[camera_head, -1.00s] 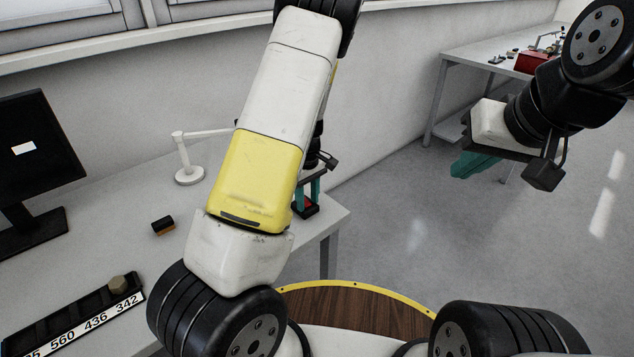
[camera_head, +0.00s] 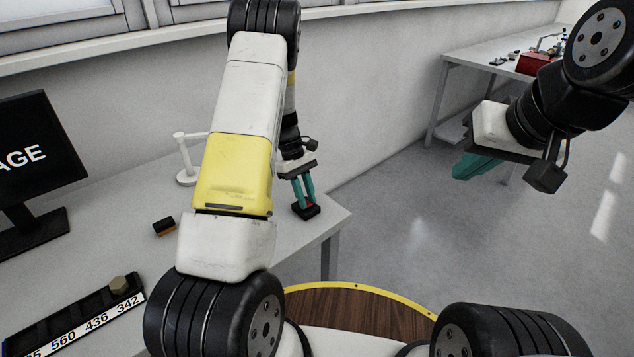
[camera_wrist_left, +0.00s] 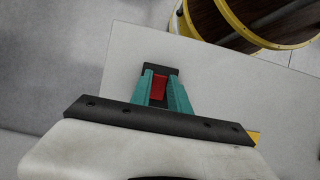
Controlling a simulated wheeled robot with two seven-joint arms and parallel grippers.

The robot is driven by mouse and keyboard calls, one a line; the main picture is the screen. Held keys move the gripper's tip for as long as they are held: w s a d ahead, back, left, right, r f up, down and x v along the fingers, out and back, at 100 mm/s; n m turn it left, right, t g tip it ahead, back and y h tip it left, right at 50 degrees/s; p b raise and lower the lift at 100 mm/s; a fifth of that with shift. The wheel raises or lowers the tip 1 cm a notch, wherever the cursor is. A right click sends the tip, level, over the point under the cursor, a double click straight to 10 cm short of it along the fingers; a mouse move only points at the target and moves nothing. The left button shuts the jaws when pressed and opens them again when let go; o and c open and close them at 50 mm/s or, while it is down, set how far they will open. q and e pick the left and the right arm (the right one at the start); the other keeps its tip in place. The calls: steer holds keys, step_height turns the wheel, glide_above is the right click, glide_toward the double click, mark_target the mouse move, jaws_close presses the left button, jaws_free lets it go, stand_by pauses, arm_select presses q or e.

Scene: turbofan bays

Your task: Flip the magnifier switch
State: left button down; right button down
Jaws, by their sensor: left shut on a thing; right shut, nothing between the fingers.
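The magnifier switch (camera_head: 306,208) is a small black box with a red rocker, standing near the right corner of the white table. It also shows in the left wrist view (camera_wrist_left: 159,87), with its red rocker between the teal fingers. My left gripper (camera_head: 306,203) points down at the switch, its fingertips at the red rocker and shut on it. The fingers hide the sides of the rocker. My right gripper (camera_head: 474,166) is shut and empty, in the air over the floor at the right. The white magnifier stand (camera_head: 185,172) is partly hidden behind my left arm.
A black monitor (camera_head: 38,150) stands at the left of the table (camera_head: 120,235). A small black and orange block (camera_head: 163,226) and a numbered black tray (camera_head: 75,318) lie on it. A second table with a red box (camera_head: 532,63) stands at the back right.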

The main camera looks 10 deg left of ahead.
stand_by(0.3)
arm_select(q)
steer(key=c, duration=1.2)
jaws_free()
steer(key=shift+c, duration=0.2)
steer(key=shift+r, duration=0.1)
steer(key=v, duration=0.7)
steer(key=shift+w+a+r, duration=0.2)
steer(key=shift+a, duration=0.05)
